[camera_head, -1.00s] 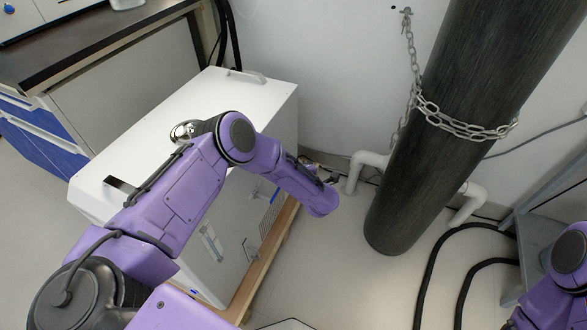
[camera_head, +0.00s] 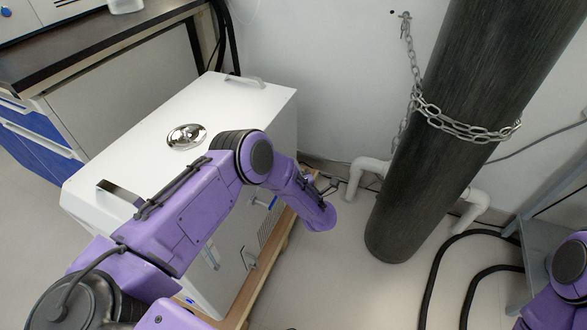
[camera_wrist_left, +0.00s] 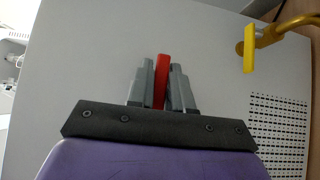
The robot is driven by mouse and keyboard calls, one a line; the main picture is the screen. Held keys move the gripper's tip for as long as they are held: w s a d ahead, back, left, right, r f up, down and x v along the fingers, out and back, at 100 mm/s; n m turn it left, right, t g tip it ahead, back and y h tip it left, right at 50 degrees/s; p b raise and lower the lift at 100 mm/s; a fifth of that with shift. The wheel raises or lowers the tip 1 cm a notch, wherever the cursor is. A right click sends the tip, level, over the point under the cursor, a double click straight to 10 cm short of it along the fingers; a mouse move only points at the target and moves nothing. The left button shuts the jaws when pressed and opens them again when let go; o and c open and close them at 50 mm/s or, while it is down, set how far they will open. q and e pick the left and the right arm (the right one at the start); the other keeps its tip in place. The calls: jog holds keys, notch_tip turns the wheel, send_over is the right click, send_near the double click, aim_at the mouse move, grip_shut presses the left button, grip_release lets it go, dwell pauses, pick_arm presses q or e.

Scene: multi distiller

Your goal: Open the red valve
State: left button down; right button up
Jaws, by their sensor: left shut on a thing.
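The red valve handle (camera_wrist_left: 161,75) shows in the left wrist view as a narrow upright red bar. My left gripper (camera_wrist_left: 161,88) is shut on it, with one grey finger on each side. Behind it is the plain pale side of the white cabinet, which also shows in the head view (camera_head: 165,165). In the head view my left arm reaches over the cabinet and down past its right side. There the gripper and the red valve are hidden behind the arm. My right gripper is out of view; only part of my right arm shows at the right edge.
A yellow handle (camera_wrist_left: 249,48) sits to the right of the red one, above a vent grid (camera_wrist_left: 280,125). A dark chained cylinder (camera_head: 445,150) stands to the right, with black hoses (camera_head: 430,270) on the floor.

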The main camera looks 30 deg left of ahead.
pick_arm(q)
jog(key=c, duration=1.1)
grip_release()
jog(key=p+v, duration=0.2)
jog(key=v, duration=0.8)
jog(key=shift+s+d, duration=0.2)
jog(key=shift+d, duration=0.05)
